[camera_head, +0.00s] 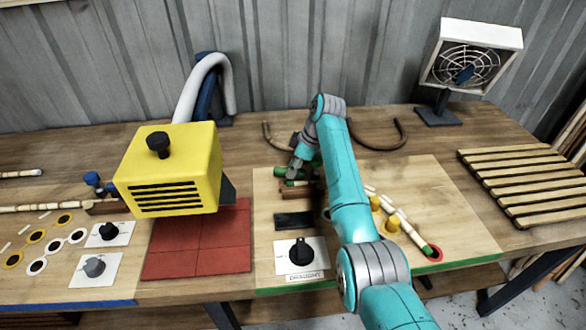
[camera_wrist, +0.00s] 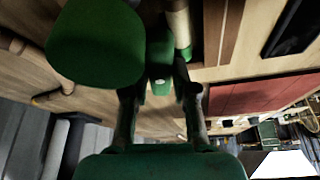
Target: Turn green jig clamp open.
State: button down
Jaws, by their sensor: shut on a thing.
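The green jig clamp (camera_head: 313,168) is at the back left of the pale work board, partly hidden by my arm. In the wrist view it shows as a large rounded green part (camera_wrist: 95,45) and a small green piece (camera_wrist: 161,87) between the fingers. My gripper (camera_wrist: 158,95) is shut on part of the clamp; the exact contact is hard to see. In the head view my gripper (camera_head: 295,166) is low over the clamp, with its tips partly hidden. A pale rattan pole with a green end (camera_wrist: 181,30) lies right beside the clamp.
A yellow heater box (camera_head: 170,170) stands left above a red tiled mat (camera_head: 200,255). A black dial (camera_head: 301,252) is at the board's front. Yellow pegs (camera_head: 392,223) and a pale rattan pole (camera_head: 410,228) lie right of my arm. A slatted rack (camera_head: 520,180) and fan (camera_head: 468,65) are farther right.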

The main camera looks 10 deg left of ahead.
jog(key=shift+w+n+g, duration=0.15)
jog(key=shift+n+g, duration=0.35)
jog(key=shift+n, duration=0.9)
jog(key=c, duration=0.9)
grip_release()
jog(key=shift+r, duration=0.1)
jog(key=v, duration=1.1)
jog(key=shift+w+r, duration=0.15)
jog(key=shift+r, duration=0.2)
